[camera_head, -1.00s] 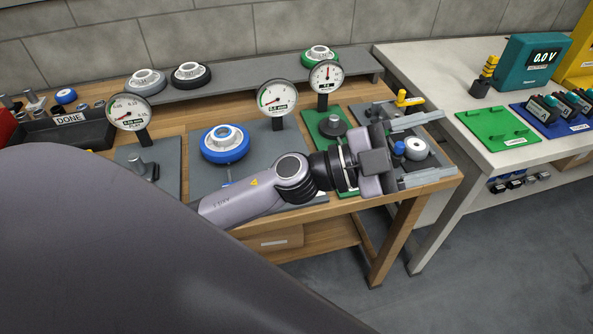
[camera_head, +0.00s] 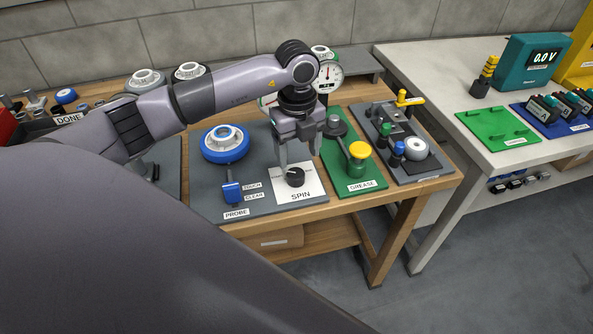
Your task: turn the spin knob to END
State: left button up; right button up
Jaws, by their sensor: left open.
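The spin knob (camera_head: 296,177) is a small black round knob on a white plate (camera_head: 303,194) labelled SPIN, at the front right of a grey board. The plate's upper lettering is partly hidden and too small to read, so I cannot tell the knob's setting. My left gripper (camera_head: 296,166) points down over the knob, with its two fingers apart on either side of it. I cannot tell whether the fingers touch the knob. My right gripper does not show.
A blue probe lever (camera_head: 232,191) stands left of the SPIN plate, with a blue ringed part (camera_head: 225,142) behind it. A green GREASE board (camera_head: 365,184) with a yellow-topped post (camera_head: 358,152) is close on the right. A dial gauge (camera_head: 327,76) stands behind.

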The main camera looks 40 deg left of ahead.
aim_at(297, 174)
pick_arm(q)
jog(key=shift+a+f, duration=0.2)
jog(key=shift+a, duration=0.05)
notch_tip(297, 174, down, 7)
jog(key=shift+d+r+p, duration=0.1)
jog(key=shift+r+p, duration=0.05)
jog(key=shift+p, duration=0.2)
jog(key=c, duration=1.1)
